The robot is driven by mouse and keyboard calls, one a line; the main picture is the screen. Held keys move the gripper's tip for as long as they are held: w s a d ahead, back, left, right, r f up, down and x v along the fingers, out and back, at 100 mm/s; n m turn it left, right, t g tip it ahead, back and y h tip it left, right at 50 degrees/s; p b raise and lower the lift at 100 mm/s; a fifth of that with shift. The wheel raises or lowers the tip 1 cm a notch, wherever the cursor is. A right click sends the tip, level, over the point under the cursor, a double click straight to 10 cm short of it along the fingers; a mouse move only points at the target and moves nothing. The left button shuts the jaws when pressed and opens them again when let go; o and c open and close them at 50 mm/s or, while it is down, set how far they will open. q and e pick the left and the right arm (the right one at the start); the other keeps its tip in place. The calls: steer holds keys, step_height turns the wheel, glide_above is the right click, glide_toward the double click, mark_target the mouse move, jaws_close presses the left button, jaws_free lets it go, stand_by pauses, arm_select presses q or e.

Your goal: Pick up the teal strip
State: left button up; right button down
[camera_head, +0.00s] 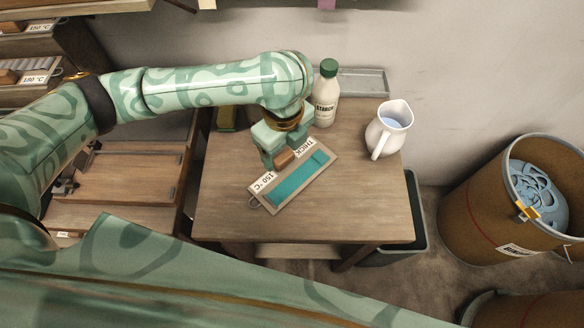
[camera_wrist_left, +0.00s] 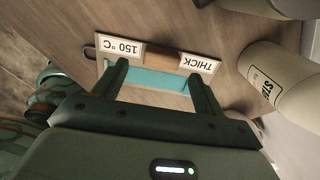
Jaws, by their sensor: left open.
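The teal strip (camera_head: 292,184) lies flat on a pale board (camera_head: 262,186) on the wooden table. The board carries labels reading "150 °C" and "THICK", with a brown block (camera_head: 284,159) between them. My left gripper (camera_head: 282,165) is open above the board, close to the block's side. In the left wrist view its two fingers (camera_wrist_left: 160,80) reach toward the board with the teal strip (camera_wrist_left: 150,79) seen between them. I cannot tell whether the fingers touch anything. My right gripper is not in view.
A starch bottle (camera_head: 326,95) with a green cap stands behind the board, near my left wrist. A white jug (camera_head: 388,130) stands at the table's right. A metal tray (camera_head: 364,82) lies at the back. The table's front right (camera_head: 360,210) is clear. A brown bin (camera_head: 500,200) stands farther right.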

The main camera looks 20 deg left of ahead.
mark_target(285, 158)
arm_select(q)
step_height(285, 158, down, 4)
steer(key=shift+w+f+b, duration=0.1)
steer(key=shift+w+b, duration=0.05)
steer(key=shift+b, duration=0.9)
steer(key=shift+r, duration=0.3)
steer(key=c, duration=1.2)
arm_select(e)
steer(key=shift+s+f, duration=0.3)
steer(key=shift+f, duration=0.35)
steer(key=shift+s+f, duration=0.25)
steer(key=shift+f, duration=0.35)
